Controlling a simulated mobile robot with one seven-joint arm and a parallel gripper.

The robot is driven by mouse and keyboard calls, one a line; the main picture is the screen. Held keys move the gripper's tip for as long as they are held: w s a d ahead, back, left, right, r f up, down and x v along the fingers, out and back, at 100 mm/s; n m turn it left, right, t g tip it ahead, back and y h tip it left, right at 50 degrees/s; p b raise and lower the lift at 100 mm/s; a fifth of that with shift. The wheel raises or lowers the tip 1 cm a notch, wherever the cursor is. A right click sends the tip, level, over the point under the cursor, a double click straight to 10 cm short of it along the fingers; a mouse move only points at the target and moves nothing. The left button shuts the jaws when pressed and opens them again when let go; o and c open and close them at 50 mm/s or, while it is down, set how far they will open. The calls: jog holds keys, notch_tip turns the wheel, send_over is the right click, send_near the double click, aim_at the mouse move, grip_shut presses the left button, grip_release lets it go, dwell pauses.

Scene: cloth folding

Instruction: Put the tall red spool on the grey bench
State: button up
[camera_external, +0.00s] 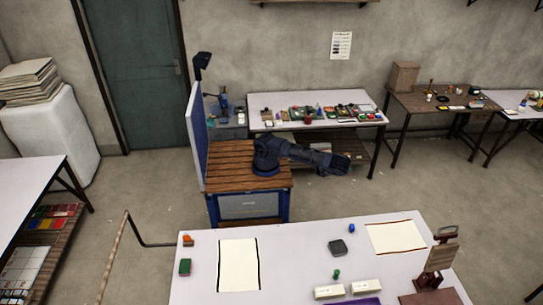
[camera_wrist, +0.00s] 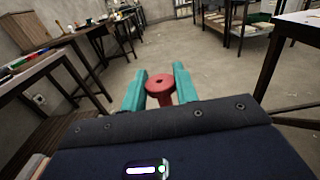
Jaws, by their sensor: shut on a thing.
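The red spool (camera_wrist: 160,84) is upright between the two teal fingers of my gripper (camera_wrist: 159,80) in the wrist view. The fingers close on it from both sides, and its round top with a dark centre hole faces me. Its lower part is hidden behind my wrist. In the external view my gripper (camera_external: 346,161) reaches out to the right over the floor, and I cannot make out the spool there. A pale grey-topped bench (camera_external: 262,103) stands just behind my arm. Another pale-topped bench (camera_external: 290,262) is in the foreground. I cannot tell which is the grey bench.
The back bench carries many small items. A brown wooden table (camera_external: 410,101) stands at the back right. The foreground bench holds pale sheets, small blocks and a stand (camera_external: 441,255). Open floor (camera_external: 310,200) lies between the benches. Table legs show at both sides in the wrist view.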

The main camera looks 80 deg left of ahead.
notch_tip(320, 180, up, 17)
jog(key=s+a+n+g+y, duration=0.1)
jog(key=a+n+g+y, duration=0.3)
jog(key=a, duration=1.4)
jog(key=s+a+n+t+y, duration=0.1)
jog(key=a+n+y, duration=0.35)
jog(key=a, duration=1.35)
jog(key=s+a+n+g+y, duration=0.1)
jog(key=s+a+g+y, duration=0.1)
jog(key=s+a, duration=0.45)
jog(key=s+a+n+g+y, duration=0.1)
jog(key=s+a+g+y, duration=0.15)
jog(key=a, duration=0.75)
jog(key=s+a+n+g+y, duration=0.1)
jog(key=s+a+y, duration=0.1)
jog(key=s+a, duration=0.55)
jog(key=s+a+n+g+y, duration=0.35)
jog(key=s+a+g, duration=0.25)
jog(key=s+a, duration=1.1)
jog(key=shift+n+h, duration=0.4)
jog(key=shift+h, duration=0.05)
jog(key=shift+s+d+f, duration=0.1)
jog(key=shift+s+f, duration=0.05)
jog(key=shift+f, duration=1.85)
jog(key=shift+s+d+f, duration=0.1)
jog(key=shift+d+f, duration=0.05)
jog(key=shift+f, duration=1.9)
jog(key=shift+s+d+f, duration=0.1)
jog(key=shift+s+f, duration=0.05)
jog(key=shift+f, duration=1.85)
